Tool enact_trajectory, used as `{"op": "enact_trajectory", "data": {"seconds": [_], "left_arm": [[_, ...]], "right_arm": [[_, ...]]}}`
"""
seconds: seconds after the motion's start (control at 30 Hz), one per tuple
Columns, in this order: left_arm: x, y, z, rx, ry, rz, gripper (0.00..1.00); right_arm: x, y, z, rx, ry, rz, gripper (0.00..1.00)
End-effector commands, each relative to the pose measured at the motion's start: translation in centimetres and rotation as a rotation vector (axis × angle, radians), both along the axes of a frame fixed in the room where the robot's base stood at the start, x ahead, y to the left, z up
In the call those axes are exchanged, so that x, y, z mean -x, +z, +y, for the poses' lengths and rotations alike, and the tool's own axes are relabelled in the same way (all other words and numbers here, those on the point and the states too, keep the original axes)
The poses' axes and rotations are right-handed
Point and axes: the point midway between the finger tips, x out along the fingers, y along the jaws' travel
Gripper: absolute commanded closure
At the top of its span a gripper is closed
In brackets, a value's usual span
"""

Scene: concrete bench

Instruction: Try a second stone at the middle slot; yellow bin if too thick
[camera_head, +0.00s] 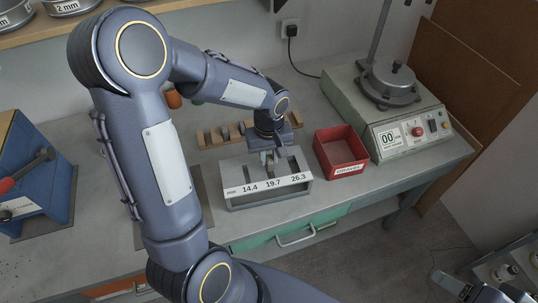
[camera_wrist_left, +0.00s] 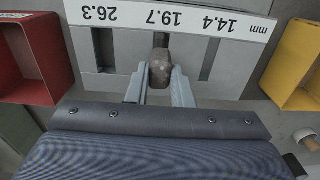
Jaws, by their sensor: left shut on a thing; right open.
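The slot gauge (camera_head: 238,196) is a grey block with a white strip marked 14.4, 19.7 and 26.3 mm; it also shows upside down in the wrist view (camera_wrist_left: 215,22). My left gripper (camera_head: 269,165) is over the gauge, shut on a brown-grey stone (camera_wrist_left: 160,70). The stone is in line with the middle slot, under the 19.7 mark; I cannot tell whether it touches the slot's edges. The yellow bin (camera_wrist_left: 302,68) is at the right of the wrist view; in the head view my arm hides it. My right gripper (camera_head: 478,291) is open at the bottom right, away from the bench.
A red bin (camera_head: 341,152) stands right of the gauge. A wooden rack (camera_head: 216,138) with several stones is behind it. A machine with a display (camera_head: 395,125) fills the right end of the bench, and a blue device (camera_head: 40,175) is at the left. A green drawer (camera_head: 290,232) is below.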

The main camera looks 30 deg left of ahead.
Motion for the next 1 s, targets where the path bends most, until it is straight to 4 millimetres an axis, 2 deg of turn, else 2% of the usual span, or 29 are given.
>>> {"op": "enact_trajectory", "data": {"seconds": [1.0], "left_arm": [[0.0, -0.99, -0.01, 0.0, 0.0, 0.0, 1.0]], "right_arm": [[0.0, -0.94, 0.0, 0.0, 0.0, 0.0, 0.43]]}}
